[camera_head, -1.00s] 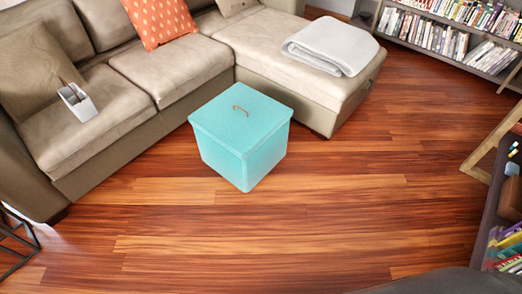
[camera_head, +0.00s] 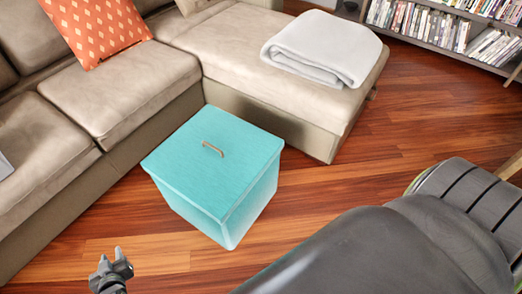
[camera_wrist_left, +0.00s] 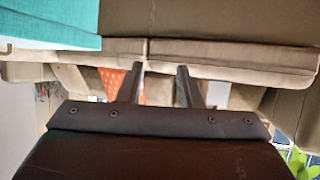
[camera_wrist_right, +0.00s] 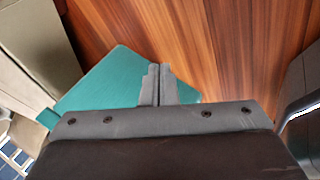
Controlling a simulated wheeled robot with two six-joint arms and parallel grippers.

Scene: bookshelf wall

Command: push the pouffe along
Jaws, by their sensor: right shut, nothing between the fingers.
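The pouffe (camera_head: 215,165) is a turquoise box with a lid and a small brown handle. It stands upright on the wooden floor in front of the sofa corner. My left gripper (camera_head: 116,256) is low in the head view, left of and nearer than the pouffe, apart from it. In the left wrist view its fingers (camera_wrist_left: 160,68) are open and empty, with the pouffe (camera_wrist_left: 50,25) at the upper left. My right gripper is out of the head view. In the right wrist view its fingers (camera_wrist_right: 159,70) are shut, and the pouffe (camera_wrist_right: 115,85) shows behind them; contact cannot be told.
The beige sofa (camera_head: 120,90) stands left of and behind the pouffe. Its chaise (camera_head: 225,50) carries a folded grey blanket (camera_head: 320,48). An orange patterned cushion (camera_head: 97,25) lies on the sofa. A bookshelf (camera_head: 450,30) is at the back right. The floor (camera_head: 420,130) right of the pouffe is clear.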

